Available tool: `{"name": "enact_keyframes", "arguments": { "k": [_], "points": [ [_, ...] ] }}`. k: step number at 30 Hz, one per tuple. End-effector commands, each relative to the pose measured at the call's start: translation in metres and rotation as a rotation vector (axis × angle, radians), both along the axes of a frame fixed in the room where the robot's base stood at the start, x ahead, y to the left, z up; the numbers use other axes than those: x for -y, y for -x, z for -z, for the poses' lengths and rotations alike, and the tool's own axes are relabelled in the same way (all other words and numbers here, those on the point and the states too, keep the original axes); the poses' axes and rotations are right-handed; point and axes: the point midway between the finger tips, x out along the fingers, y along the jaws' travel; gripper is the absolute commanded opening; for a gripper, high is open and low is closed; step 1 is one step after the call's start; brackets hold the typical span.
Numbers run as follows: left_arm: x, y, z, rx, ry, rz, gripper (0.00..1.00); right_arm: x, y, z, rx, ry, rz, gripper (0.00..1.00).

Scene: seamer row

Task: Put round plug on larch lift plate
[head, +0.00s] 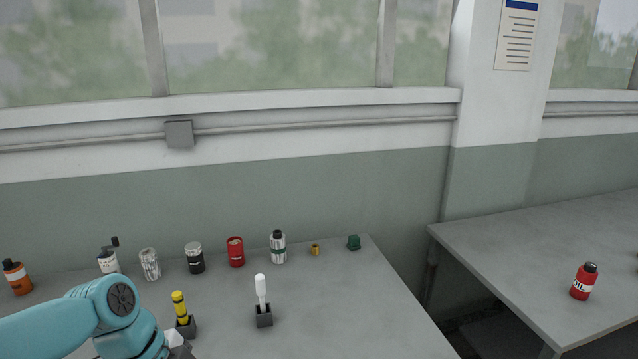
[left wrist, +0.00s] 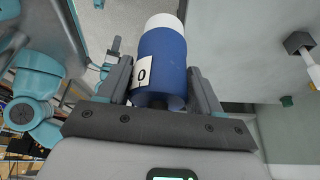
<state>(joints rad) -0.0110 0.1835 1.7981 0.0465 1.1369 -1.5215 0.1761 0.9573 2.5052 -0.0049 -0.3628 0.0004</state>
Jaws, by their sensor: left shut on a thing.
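My left gripper (left wrist: 160,85) is shut on a blue cylinder (left wrist: 165,62) with a white end and a white label reading "0". I cannot tell for sure whether this is the round plug. In the head view my teal left arm comes in at the lower left, and its gripper runs out of the bottom edge, so the cylinder is not visible there. I cannot make out a larch lift plate in either view. My right gripper is not visible.
Several cans and bottles, such as a red can (head: 236,252), line the back of the grey table (head: 330,310). Yellow (head: 180,307) and white (head: 261,288) handled tools stand in dark blocks. A red oil bottle (head: 583,282) stands on the right table (head: 530,245). A gap separates the tables.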

Motion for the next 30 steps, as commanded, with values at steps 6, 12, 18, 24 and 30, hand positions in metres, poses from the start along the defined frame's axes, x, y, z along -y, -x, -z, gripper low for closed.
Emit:
{"name": "enact_keyframes", "arguments": {
  "k": [6,12,18,24,30],
  "points": [
    [-0.004,-0.013,0.041,-0.002,0.0,-0.22,0.3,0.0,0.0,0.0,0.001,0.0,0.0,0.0],
    [-0.007,-0.029,0.063,0.002,0.001,-0.512,0.3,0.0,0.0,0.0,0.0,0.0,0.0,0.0],
    [-0.008,-0.047,0.077,0.006,0.002,-0.834,0.3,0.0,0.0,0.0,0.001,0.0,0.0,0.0],
    [-0.007,-0.063,0.078,0.008,0.004,-1.129,0.3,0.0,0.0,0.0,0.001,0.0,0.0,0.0],
    [-0.005,-0.075,0.075,0.009,0.005,-1.363,0.3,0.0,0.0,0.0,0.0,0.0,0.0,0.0]
  ]
}}
